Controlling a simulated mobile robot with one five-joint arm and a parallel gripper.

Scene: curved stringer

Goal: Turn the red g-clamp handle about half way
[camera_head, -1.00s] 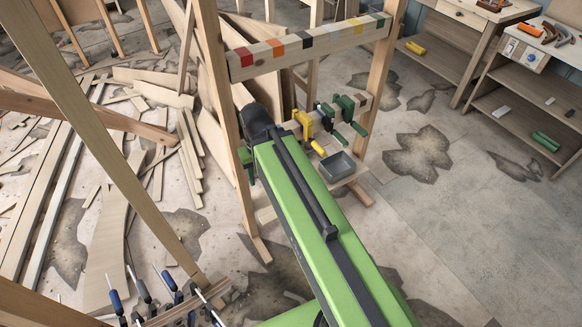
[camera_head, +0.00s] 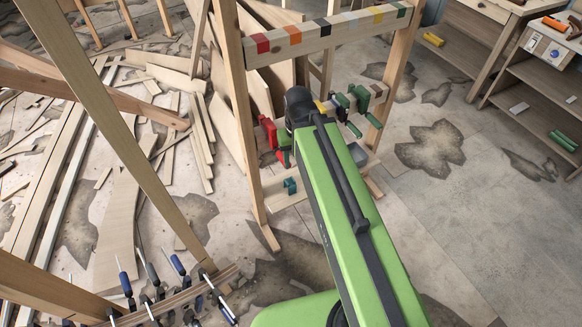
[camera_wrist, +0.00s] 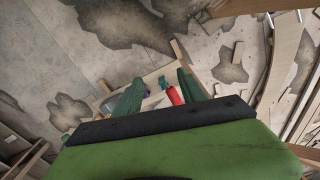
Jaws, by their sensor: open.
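The red g-clamp (camera_head: 268,132) sits at the left end of the lower rail of the wooden frame in the head view, just left of my arm's dark wrist. A red part shows in the wrist view as a red handle (camera_wrist: 174,95), between the two green fingers of my gripper (camera_wrist: 159,79). It lies closer to the right finger, and I cannot tell whether it touches. My gripper is open. In the head view my arm hides most of the gripper and part of the rail.
A green clamp (camera_head: 363,98) stands farther right on the rail, and a yellow clamp (camera_head: 321,107) is mostly hidden. A grey tray (camera_head: 358,153) sits behind my arm. A teal piece (camera_head: 290,186) is on the low board. Frame posts (camera_head: 240,110) stand close by. Open floor lies right.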

